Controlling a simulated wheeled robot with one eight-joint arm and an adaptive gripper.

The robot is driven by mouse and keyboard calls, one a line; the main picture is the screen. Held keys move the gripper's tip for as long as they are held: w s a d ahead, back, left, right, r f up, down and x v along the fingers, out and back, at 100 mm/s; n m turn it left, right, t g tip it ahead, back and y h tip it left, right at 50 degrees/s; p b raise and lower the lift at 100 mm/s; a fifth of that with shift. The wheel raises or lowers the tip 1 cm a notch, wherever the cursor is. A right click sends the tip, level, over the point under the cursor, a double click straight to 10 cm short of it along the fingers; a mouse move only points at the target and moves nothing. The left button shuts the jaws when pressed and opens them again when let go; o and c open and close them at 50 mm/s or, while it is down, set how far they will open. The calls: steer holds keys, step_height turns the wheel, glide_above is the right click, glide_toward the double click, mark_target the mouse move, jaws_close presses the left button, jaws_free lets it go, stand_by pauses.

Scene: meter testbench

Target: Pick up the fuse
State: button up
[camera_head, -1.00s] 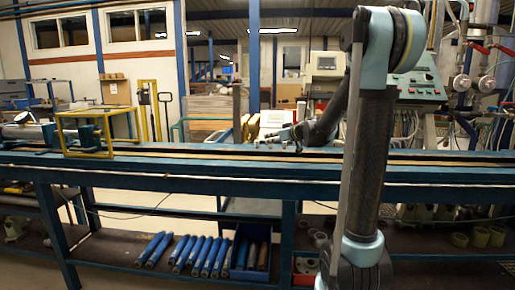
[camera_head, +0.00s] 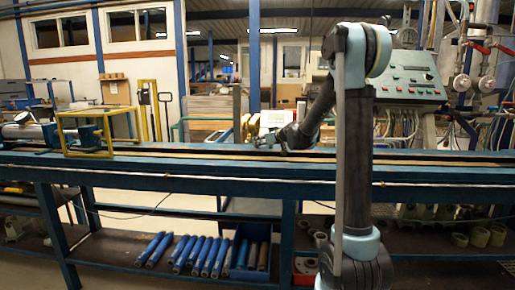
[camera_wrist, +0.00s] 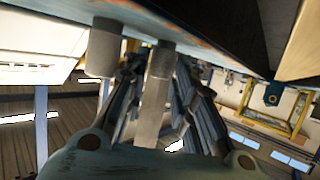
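No object is labelled as the fuse. In the wrist view, two plain grey cylinder-like pieces stand out from the bench surface, a shorter one (camera_wrist: 103,48) on the left and a longer-looking one (camera_wrist: 154,95) in the middle. I cannot tell which is the fuse. My gripper (camera_wrist: 163,80) has its dark fingers spread on either side of the middle piece, with gaps on both sides, so it looks open. In the head view my gripper (camera_head: 266,140) is low over the blue bench; the small pieces beside it are hard to make out there.
The long blue bench (camera_head: 180,172) runs across the head view. A yellow frame (camera_head: 86,133) stands on its left part. A control panel (camera_head: 410,77) is behind my arm at the right. Blue tubes (camera_head: 195,252) lie on the shelf below.

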steer(key=shift+w+a+f, duration=0.2)
steer(key=shift+w+a, duration=0.15)
steer(key=c, duration=0.5)
steer(key=shift+c, duration=0.3)
